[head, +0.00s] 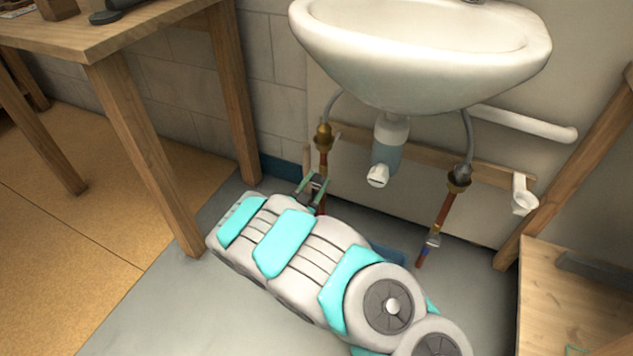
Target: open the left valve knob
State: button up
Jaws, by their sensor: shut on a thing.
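The left pipe (322,165) runs down from a brass fitting (323,136) under the sink's left side. My gripper (313,186) is at the lower part of this pipe, in front of it. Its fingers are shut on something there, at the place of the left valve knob. The knob itself is hidden by the fingers or too small to make out, so its turn angle cannot be told. My arm covers the floor below the pipe.
A white sink (420,70) overhangs the pipes. A drain trap (388,150) hangs between the left pipe and the right pipe (440,220). A wooden table (130,35) stands at left, and a wooden surface (565,300) is at lower right.

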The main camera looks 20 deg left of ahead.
grip_shut()
jog(key=shift+p, duration=0.3)
jog(key=n+p, duration=0.3)
jog(key=n, duration=0.1)
jog(key=shift+r, duration=0.15)
jog(key=n+p, duration=0.2)
jog(key=shift+d+n, duration=0.1)
jog(key=shift+n, duration=0.3)
jog(key=n+p, duration=0.2)
jog(key=n, duration=0.3)
jog(key=n+p, duration=0.1)
jog(key=n, duration=0.4)
jog(key=shift+n, duration=0.3)
